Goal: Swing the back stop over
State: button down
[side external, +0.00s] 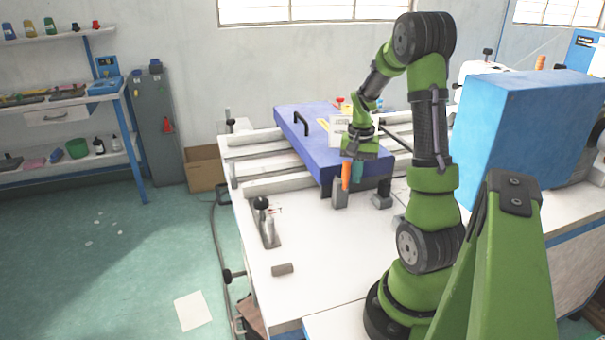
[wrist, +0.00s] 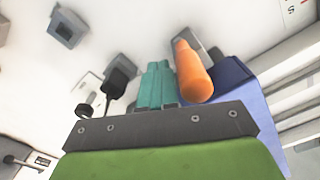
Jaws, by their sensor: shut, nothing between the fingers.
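An orange handle (side external: 346,176) stands upright on a small grey block (side external: 339,194) at the front edge of the blue bed. I cannot tell for certain whether it belongs to the back stop. In the wrist view the orange handle (wrist: 191,72) points toward the camera, with its grey base partly hidden behind it. My gripper's teal fingers (side external: 357,179) point down just right of the handle. In the wrist view my gripper (wrist: 158,66) is shut and empty, left of the handle with a narrow gap between them.
The blue bed (side external: 300,135) with a black pull handle lies on white rails. A dark block (side external: 382,197) stands right of the orange handle. A toggle clamp (side external: 267,225) and a grey cylinder (side external: 283,269) sit on the white table, whose front-left surface is mostly clear.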

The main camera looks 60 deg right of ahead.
jog(key=shift+w+a, duration=0.15)
jog(key=shift+w, duration=0.05)
jog(key=shift+w+a, duration=0.75)
jog(key=shift+a, duration=0.05)
jog(key=shift+s+d, duration=0.2)
jog(key=shift+s+d, duration=0.3)
jog(key=shift+d, duration=0.05)
notch_tip(320, 180, up, 9)
dwell(1.4)
